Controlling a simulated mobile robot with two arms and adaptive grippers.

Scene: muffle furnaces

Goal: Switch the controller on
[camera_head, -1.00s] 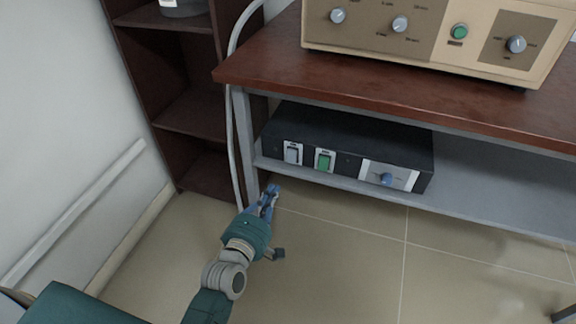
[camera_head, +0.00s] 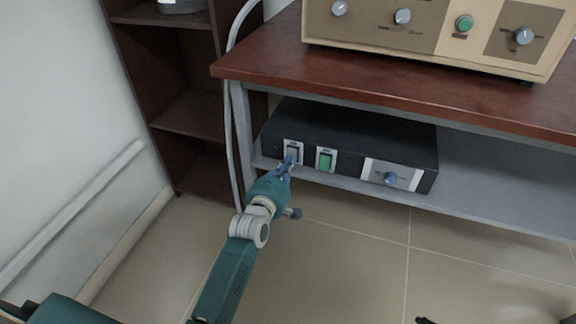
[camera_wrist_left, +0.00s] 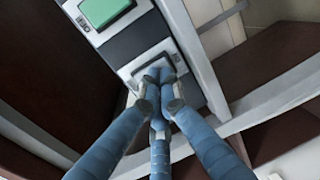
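The controller (camera_head: 350,129) is a low black box on the grey shelf under the table. Its front has a white-framed grey-blue rocker switch (camera_head: 292,147) at the left, a white-framed green switch (camera_head: 325,160) beside it, and a blue knob (camera_head: 390,179) on a light panel. My left gripper (camera_head: 289,160) is at the rocker switch, partly covering it. In the left wrist view its three blue fingers (camera_wrist_left: 158,79) are drawn together and empty, tips at the lower edge of the rocker (camera_wrist_left: 150,65). I cannot tell whether they touch. The green switch (camera_wrist_left: 105,9) is above left there.
A beige furnace panel (camera_head: 430,40) with knobs and a green button stands on the brown tabletop (camera_head: 380,80). A dark shelf unit (camera_head: 190,115) and a pale cable (camera_head: 229,130) are left of the controller. The shelf (camera_head: 490,205) right of the controller is clear.

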